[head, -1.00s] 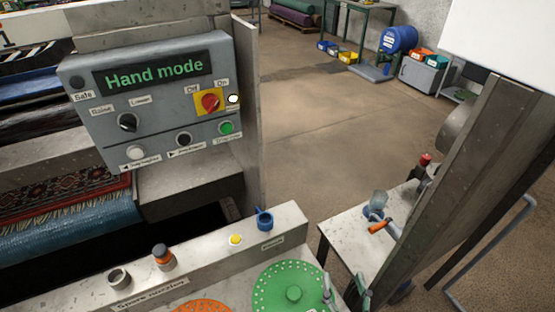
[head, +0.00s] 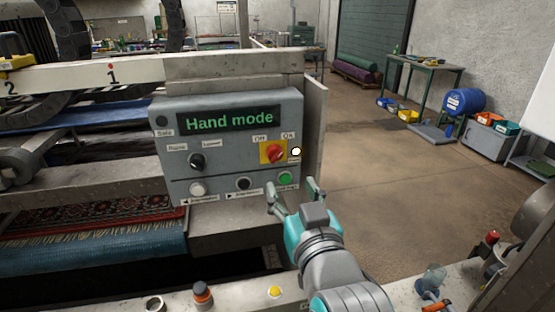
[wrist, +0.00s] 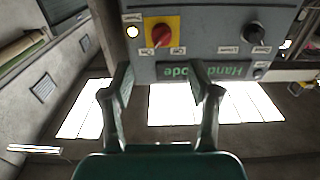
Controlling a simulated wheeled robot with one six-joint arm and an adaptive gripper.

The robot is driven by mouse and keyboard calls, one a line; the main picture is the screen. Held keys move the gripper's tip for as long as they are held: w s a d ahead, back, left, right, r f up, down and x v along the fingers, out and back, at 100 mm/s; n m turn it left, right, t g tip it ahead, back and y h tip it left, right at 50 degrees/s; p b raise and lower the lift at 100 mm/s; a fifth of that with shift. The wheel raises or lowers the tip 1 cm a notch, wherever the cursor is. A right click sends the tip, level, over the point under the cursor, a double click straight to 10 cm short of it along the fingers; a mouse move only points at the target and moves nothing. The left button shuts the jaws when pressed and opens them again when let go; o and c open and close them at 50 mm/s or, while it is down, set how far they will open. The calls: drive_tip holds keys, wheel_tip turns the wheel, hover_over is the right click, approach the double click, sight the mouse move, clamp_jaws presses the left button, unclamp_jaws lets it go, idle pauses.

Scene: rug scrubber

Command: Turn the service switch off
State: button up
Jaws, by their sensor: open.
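The service switch (head: 273,153) is a red rotary knob on a yellow plate, with Off and On labels above it, at the right of the grey control panel (head: 225,180). In the wrist view the knob (wrist: 161,34) shows upside down near the top, beyond my fingers. My gripper (head: 293,190) is open and empty in front of the panel's lower right part, below the switch in the head view. It looks apart from the knob. The fingers (wrist: 161,85) stand spread in the wrist view. The knob's exact pointing is hard to tell.
A lit round lamp (head: 296,152) sits right of the switch. A green button (head: 285,178) is below it, close to my fingertips. A black knob (head: 197,161) is to the left. The display (head: 228,118) reads "Hand mode". Open floor lies right of the panel.

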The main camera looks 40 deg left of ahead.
sight(277, 159)
drive_tip(key=x, duration=1.1)
drive_tip(key=shift+s+a+r, duration=0.1)
drive_tip(key=shift+s+r, duration=0.05)
drive_tip(key=c, duration=1.2)
